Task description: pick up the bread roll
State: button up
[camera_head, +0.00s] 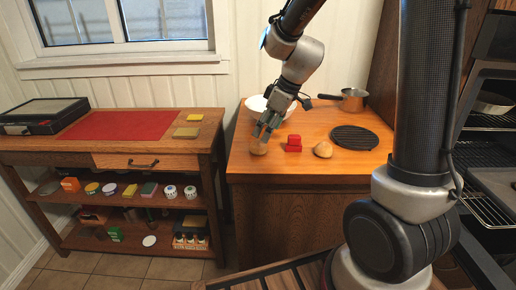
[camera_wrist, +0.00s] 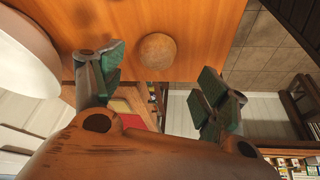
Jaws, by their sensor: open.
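A round, tan-brown bread roll (camera_head: 258,149) sits on the wooden counter near its front left corner. My gripper (camera_head: 265,131) is open, pointing down just above and slightly right of it in the head view. In the wrist view the roll (camera_wrist: 157,50) lies on the wood beyond the green-padded fingertips of my gripper (camera_wrist: 162,80), sideways between the two fingers. Nothing is held. I cannot tell from these views whether a fingertip touches the roll.
A black round trivet (camera_head: 354,138), a metal pot (camera_head: 352,100) and a white bowl (camera_head: 257,103) stand farther back. The counter's front edge is close.

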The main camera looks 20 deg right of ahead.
aim_at(260, 142)
jog(key=x, duration=0.7)
jog(key=shift+w+d, duration=0.1)
jog(key=shift+w, duration=0.1)
jog(key=c, duration=0.8)
